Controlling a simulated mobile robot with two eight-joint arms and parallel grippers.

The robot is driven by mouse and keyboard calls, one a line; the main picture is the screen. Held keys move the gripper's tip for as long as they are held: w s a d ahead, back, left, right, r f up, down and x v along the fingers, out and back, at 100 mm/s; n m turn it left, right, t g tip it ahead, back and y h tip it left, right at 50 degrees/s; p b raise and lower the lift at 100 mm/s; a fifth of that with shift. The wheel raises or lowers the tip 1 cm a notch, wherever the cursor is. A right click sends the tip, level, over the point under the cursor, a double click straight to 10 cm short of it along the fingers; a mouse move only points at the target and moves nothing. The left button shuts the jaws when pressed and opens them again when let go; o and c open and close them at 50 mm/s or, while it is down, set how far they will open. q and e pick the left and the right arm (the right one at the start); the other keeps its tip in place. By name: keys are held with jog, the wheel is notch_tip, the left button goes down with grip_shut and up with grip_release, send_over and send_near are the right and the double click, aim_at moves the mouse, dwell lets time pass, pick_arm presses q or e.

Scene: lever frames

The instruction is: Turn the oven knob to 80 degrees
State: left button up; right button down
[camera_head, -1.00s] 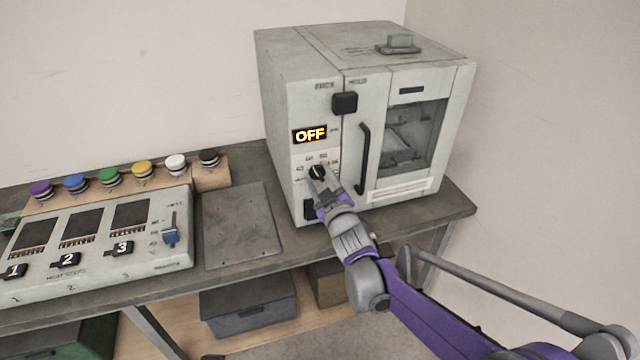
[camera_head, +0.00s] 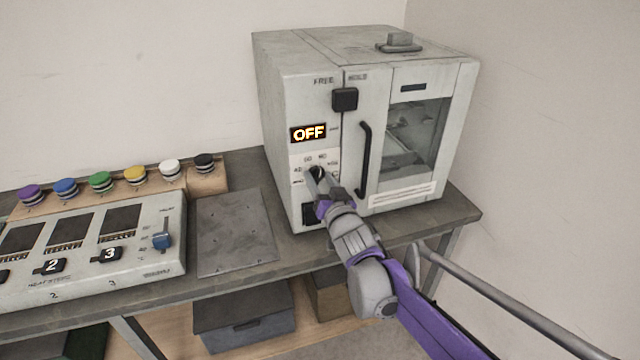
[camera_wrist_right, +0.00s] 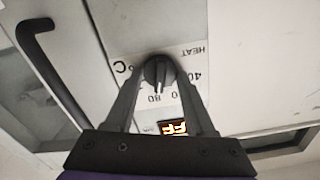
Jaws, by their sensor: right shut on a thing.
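The oven (camera_head: 300,100) is a pale box on the bench, with a lit display (camera_head: 309,133) reading OFF. Its dark round knob (camera_head: 316,172) sits below the display, on a panel with printed numbers around it. The knob shows more clearly in the right wrist view (camera_wrist_right: 158,72), with its pointer ridge along the picture's vertical. My right gripper (camera_head: 318,180) is at the knob and shut on it, one finger on each side, as the wrist view (camera_wrist_right: 158,80) also shows. The fingers hide part of the knob in the head view. My left gripper is not in view.
A black door handle (camera_head: 364,158) stands out just right of the knob. A black square knob (camera_head: 344,99) is above it. A heat-stage box (camera_head: 90,250), coloured buttons (camera_head: 100,182) and a bare metal plate (camera_head: 235,230) lie to the left.

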jog(key=shift+f+m, duration=0.1)
jog(key=shift+m, duration=0.5)
jog(key=shift+c, duration=1.4)
grip_release()
jog(key=shift+s, duration=0.1)
jog(key=v, duration=1)
jog(key=shift+s+d, duration=0.15)
jog(key=shift+s, duration=0.2)
